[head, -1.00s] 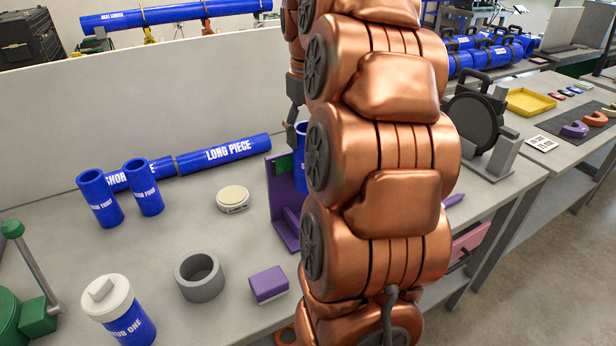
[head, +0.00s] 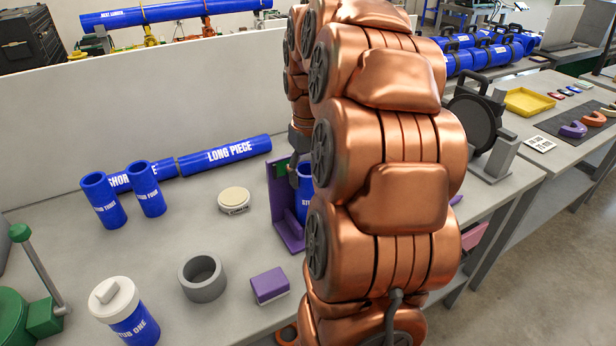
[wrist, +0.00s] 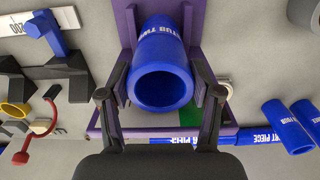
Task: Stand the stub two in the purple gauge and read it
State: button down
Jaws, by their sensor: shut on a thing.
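Stub two (wrist: 160,75) is a blue pipe piece with white lettering. In the wrist view its open end faces me, and my gripper (wrist: 160,78) is shut on it, one dark finger on each side. The purple gauge (wrist: 196,25) has its walls around or just beside the stub. In the head view the gauge (head: 281,200) stands upright on the bench. The stub (head: 304,195) shows as a blue strip right of its upright plate, close to upright. My copper arm hides the rest, so I cannot tell whether the stub's foot touches the gauge's base.
Stub three (head: 103,200), stub four (head: 146,190) and the long piece (head: 225,155) are at the back left. A grey ring (head: 202,278), a purple block (head: 269,285), a round white-topped disc (head: 234,200) and capped stub one (head: 128,315) stand left of the gauge.

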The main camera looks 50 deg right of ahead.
jog(key=shift+f, duration=0.8)
jog(key=shift+f, duration=0.15)
jog(key=shift+c, duration=1.1)
grip_release()
jog(key=shift+r+b, duration=1.15)
jog(key=shift+r, duration=5)
